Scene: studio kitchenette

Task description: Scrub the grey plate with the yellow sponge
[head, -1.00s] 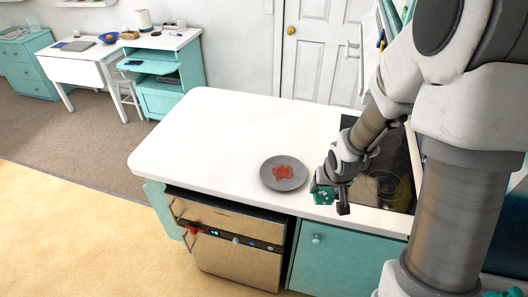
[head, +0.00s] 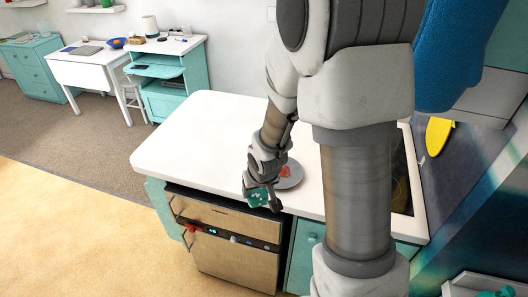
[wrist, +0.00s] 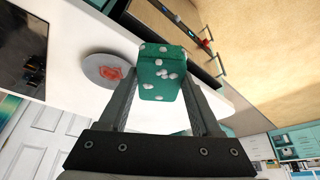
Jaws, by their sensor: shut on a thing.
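The grey plate (head: 293,182) lies on the white counter with a red smear (head: 286,172) on it; my arm hides part of it. The plate (wrist: 89,72) and its smear also show in the wrist view. My gripper (head: 263,198) is shut on a teal-green block with white spots (wrist: 162,76), seen in the head view (head: 257,197) too. It holds the block near the counter's front edge, in front and to the left of the plate, apart from it. The held block is not yellow, and I cannot make out a yellow sponge.
A dark cooktop (head: 400,180) is at the right, partly behind my arm. A yellow oval thing (head: 437,136) and a blue thing (head: 450,55) are at the right. A steel-fronted appliance (head: 225,245) is under the counter. The counter's left part (head: 190,145) is clear.

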